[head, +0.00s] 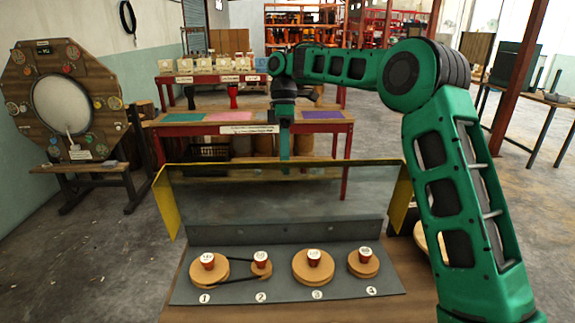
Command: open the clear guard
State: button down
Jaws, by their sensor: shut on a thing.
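The clear guard (220,200) is a see-through panel with yellow side pieces. It stands raised at the back of a grey board (290,290), leaning away. In front of it, several wooden pulleys with red and white caps are uncovered; a belt joins pulley 1 (208,272) and pulley 2 (261,267). Pulley 3 (313,270) and pulley 4 (364,264) have no belt around them. My green arm reaches over from the right, and my gripper (285,168) points down at the middle of the guard's top edge, shut on it. The fingertips are small and partly hidden.
A red-framed table (335,127) with coloured mats stands behind the guard. A shelf of pale jars is farther back. A round dial board (70,100) stands on a low bench at left. Grey floor (95,240) is open on the left.

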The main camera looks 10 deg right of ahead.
jog(key=shift+w+d+f+g, duration=0.15)
jog(key=shift+w+f+g, duration=0.2)
jog(key=shift+w+g, duration=0.35)
jog(key=shift+w, duration=0.15)
jog(key=c, duration=1.8)
grip_release()
jog(key=shift+o, duration=0.2)
jog(key=shift+r, duration=0.1)
jog(key=s+a+r, duration=0.2)
jog(key=a+r, duration=0.1)
jog(key=s+a+r, duration=0.2)
jog(key=a+r, duration=0.1)
jog(key=r, duration=0.1)
jog(key=s+a+r, duration=0.3)
jog(key=r, duration=0.1)
jog(key=shift+a, duration=0.15)
